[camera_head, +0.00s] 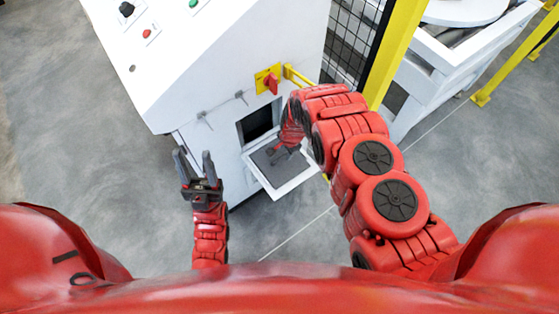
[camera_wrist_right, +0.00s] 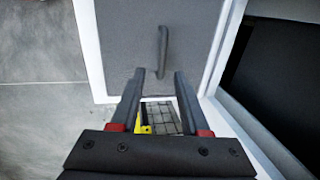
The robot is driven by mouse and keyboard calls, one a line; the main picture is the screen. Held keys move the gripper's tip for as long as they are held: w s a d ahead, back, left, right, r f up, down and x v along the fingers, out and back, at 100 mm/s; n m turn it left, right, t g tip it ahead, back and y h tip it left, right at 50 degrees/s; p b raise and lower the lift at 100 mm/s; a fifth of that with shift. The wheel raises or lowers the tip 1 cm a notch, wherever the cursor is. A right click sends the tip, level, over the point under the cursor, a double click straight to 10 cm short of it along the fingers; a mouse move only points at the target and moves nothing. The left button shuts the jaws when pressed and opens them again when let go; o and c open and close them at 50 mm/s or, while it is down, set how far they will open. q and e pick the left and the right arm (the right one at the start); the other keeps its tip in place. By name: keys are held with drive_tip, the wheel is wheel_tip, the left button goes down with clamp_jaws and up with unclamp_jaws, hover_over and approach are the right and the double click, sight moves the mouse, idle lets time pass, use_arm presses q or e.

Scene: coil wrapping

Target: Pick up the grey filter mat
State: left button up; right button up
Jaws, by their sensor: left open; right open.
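The grey filter mat (camera_head: 286,174) lies in the white frame of the lowered flap on the front of the white machine. In the right wrist view the mat (camera_wrist_right: 120,40) fills the upper middle, with a dark bar-like handle (camera_wrist_right: 163,50) on it. My right gripper (camera_head: 276,155) is over the mat. In its wrist view its fingers (camera_wrist_right: 159,88) are open, with the handle ahead of the gap between the tips; contact cannot be told. My left gripper (camera_head: 194,160) is open and empty, left of the flap, fingers pointing up the picture.
The white machine (camera_head: 215,70) has a dark opening (camera_head: 258,122) behind the flap (camera_head: 292,189). A red knob on a yellow plate (camera_head: 268,80) sits above it. A yellow post (camera_head: 397,50) and mesh fence stand at right. Grey floor (camera_head: 120,165) is clear at left.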

sight(283, 155)
drive_tip(key=shift+w+a+f, duration=0.15)
drive_tip(key=shift+f, duration=0.7)
drive_tip(key=shift+w+a+f, duration=0.15)
drive_tip(key=shift+f, duration=0.7)
clamp_jaws()
